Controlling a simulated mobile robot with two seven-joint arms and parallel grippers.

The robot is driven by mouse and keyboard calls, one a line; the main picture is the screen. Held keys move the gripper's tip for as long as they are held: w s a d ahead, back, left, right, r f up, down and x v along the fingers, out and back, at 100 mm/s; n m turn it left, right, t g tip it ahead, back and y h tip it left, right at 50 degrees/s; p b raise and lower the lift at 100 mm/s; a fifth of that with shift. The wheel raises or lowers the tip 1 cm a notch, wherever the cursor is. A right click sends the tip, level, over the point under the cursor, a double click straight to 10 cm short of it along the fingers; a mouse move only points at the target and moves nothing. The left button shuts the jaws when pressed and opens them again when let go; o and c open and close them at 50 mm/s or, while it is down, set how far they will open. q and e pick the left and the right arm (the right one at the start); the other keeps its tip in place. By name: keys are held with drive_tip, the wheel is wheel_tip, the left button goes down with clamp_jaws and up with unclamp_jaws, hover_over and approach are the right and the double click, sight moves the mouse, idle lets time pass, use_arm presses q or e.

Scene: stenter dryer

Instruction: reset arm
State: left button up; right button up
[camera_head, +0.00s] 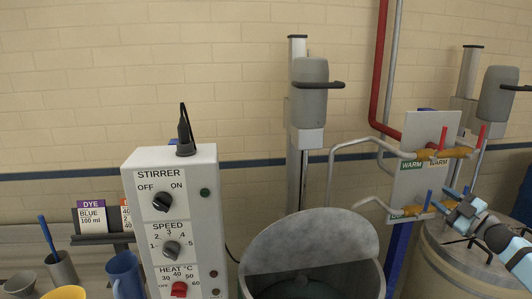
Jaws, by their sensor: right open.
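My right gripper (446,200) is at the right of the head view, its arm coming in from the right edge. Its light-blue fingers are apart and point left, and I see nothing between them. It shows in front of the drum (450,262) and close to a blue valve handle (428,198); whether they touch I cannot tell. My left gripper is not in view.
A STIRRER control box (208,165) stands left of centre, beside an open metal vat (318,238). Blue and yellow cups and a DYE card (92,216) are at the left. Pipes with red and blue valve handles and a WARM panel (428,130) are near the right gripper.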

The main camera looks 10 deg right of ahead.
drive_tip(key=d+f+m+g+h, duration=0.3)
drive_tip(key=d+f+m+h, duration=0.4)
drive_tip(key=d+h, duration=0.45)
drive_tip(key=s+a+f+g+y, duration=0.1)
drive_tip(key=s+a+f, duration=0.3)
drive_tip(key=a+f, duration=0.6)
drive_tip(key=s+a+f+g+y, duration=0.1)
drive_tip(key=s+a+f, duration=0.2)
drive_tip(key=a+f, duration=0.7)
drive_tip(key=s+a+f+m+g+y, duration=0.1)
drive_tip(key=s+a+f, duration=0.4)
drive_tip(key=s+a, duration=0.25)
drive_tip(key=s+a+f+m+g+y, duration=0.1)
drive_tip(key=s+a+f+y, duration=0.1)
drive_tip(key=s+a+f, duration=0.6)
drive_tip(key=s+a+r+m+g+y, duration=0.1)
drive_tip(key=s+a+m, duration=0.1)
drive_tip(key=s+a, duration=0.9)
drive_tip(key=a, duration=0.4)
drive_tip(key=shift+s, duration=0.15)
drive_tip(key=shift+y, duration=0.25)
